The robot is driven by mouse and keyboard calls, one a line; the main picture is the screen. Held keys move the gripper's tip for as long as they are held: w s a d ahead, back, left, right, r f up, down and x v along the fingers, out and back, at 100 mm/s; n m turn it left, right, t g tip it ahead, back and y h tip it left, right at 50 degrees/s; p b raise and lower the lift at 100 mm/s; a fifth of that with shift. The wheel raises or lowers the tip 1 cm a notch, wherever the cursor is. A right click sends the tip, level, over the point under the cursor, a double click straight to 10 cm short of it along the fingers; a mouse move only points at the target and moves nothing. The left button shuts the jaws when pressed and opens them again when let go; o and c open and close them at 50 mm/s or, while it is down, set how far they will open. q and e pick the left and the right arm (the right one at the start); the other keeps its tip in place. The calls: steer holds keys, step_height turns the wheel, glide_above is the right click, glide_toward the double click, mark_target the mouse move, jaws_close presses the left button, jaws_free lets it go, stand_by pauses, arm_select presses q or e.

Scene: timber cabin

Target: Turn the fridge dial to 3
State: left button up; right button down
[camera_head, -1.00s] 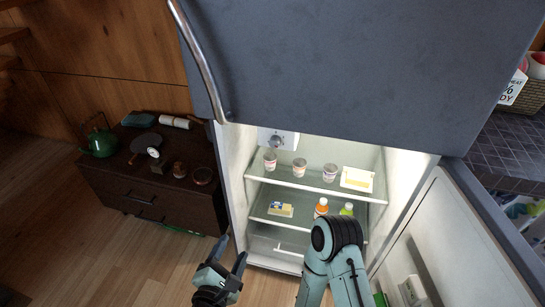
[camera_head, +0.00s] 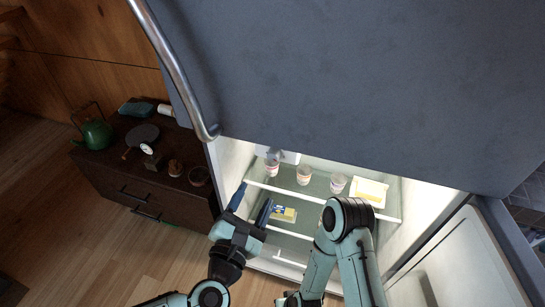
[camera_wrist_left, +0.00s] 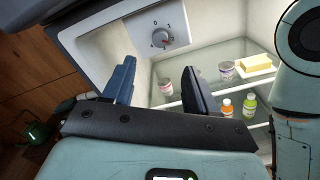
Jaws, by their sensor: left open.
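The fridge dial (camera_wrist_left: 160,39) is a round grey knob on a pale panel at the top left inside the open fridge. In the head view the dial panel (camera_head: 290,157) shows only partly, below the upper door's edge. My left gripper (camera_head: 252,198) is open and empty at the fridge's left front. In the left wrist view its fingers (camera_wrist_left: 160,68) stand apart below the dial, not touching it. My right gripper does not show.
The dark upper door (camera_head: 350,90) with its curved handle (camera_head: 180,75) hangs over the opening. Cups (camera_head: 304,175), a butter dish (camera_head: 370,190) and a yellow-blue pack (camera_head: 284,214) stand on glass shelves. A dark cabinet (camera_head: 135,180) with a green kettle (camera_head: 94,134) is at left.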

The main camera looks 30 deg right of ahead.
mark_target(273, 157)
arm_select(q)
steer(key=b+x, duration=0.1)
steer(key=x, duration=1.1)
steer(key=shift+d, duration=0.1)
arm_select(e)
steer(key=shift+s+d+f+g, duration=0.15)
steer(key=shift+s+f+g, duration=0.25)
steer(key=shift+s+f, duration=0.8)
arm_select(q)
steer(key=c, duration=1.1)
